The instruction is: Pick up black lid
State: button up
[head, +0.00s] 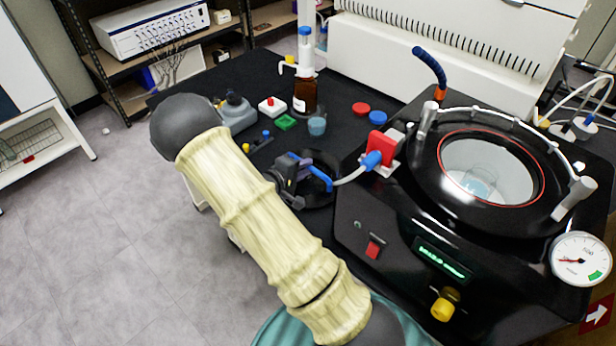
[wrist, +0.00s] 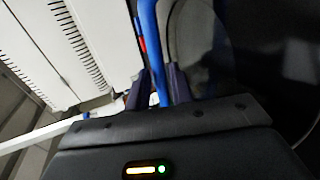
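The black lid (head: 320,199) is a dark disc with a curved blue handle (head: 322,176), left of the freeze dryer in the head view. My gripper (head: 306,172) is at this handle. In the wrist view, the blue handle (wrist: 150,35) runs between the two fingers of my gripper (wrist: 160,88), which appear to press on it from both sides. My gripper and arm partly cover the lid in the head view. I cannot tell whether the lid touches the dark table top.
The black freeze dryer (head: 385,215) stands right of the lid, its round chamber (head: 490,172) open on top. A red valve block (head: 381,146) with a pale tube is close to the lid. A brown bottle (head: 305,97), a blue-grey cup (head: 317,126) and small coloured parts stand behind.

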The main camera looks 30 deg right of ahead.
jog(key=shift+x, duration=1.1)
jog(key=shift+r, duration=0.1)
grip_shut()
